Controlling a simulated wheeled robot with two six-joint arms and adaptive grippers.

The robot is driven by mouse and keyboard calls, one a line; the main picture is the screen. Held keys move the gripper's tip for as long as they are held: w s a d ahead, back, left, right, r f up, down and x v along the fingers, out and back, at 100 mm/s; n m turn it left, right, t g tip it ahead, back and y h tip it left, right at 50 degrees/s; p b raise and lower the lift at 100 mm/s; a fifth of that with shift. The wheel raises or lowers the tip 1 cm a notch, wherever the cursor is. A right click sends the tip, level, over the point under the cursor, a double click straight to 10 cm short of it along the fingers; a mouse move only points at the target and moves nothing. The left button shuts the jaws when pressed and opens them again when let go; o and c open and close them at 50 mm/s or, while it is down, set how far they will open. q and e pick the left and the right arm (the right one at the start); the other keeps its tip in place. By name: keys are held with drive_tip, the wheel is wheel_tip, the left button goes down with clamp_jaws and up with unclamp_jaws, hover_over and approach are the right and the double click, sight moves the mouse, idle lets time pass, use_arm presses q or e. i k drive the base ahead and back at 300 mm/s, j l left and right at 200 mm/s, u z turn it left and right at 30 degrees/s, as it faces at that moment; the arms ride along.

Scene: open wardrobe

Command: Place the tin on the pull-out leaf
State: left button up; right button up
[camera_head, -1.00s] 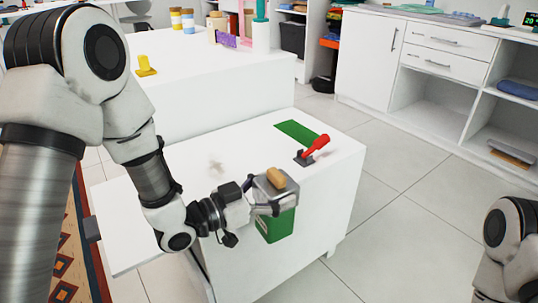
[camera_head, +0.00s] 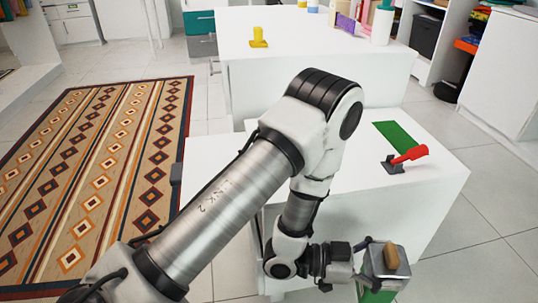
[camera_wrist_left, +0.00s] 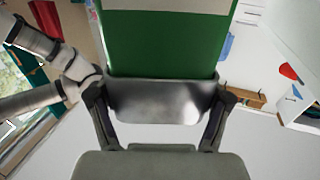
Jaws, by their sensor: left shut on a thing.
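The tin (camera_head: 382,279) has a green body, a grey metal lid and a wooden knob. It is in my left gripper (camera_head: 362,262), at the lower right of the head view. In the left wrist view the tin (camera_wrist_left: 160,45) fills the top middle, with the gripper fingers (camera_wrist_left: 160,110) against both sides of its metal part. The pull-out leaf (camera_head: 208,150) is a white board with a grey end piece, at the left of the low white cabinet. My left arm covers much of it. The right gripper is not in the head view.
The low cabinet top (camera_head: 365,185) holds a green mat (camera_head: 400,142) and a red-handled device (camera_head: 407,158). A white counter (camera_head: 310,45) with a yellow item (camera_head: 258,38) stands behind. A patterned rug (camera_head: 95,180) lies on the floor at left.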

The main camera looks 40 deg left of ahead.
sight(207, 168)
drive_tip(key=i+l+u, duration=0.1)
drive_tip(key=u, duration=0.25)
drive_tip(key=l+u, duration=0.35)
drive_tip(key=i+l+u, duration=0.1)
drive_tip(key=u, duration=0.25)
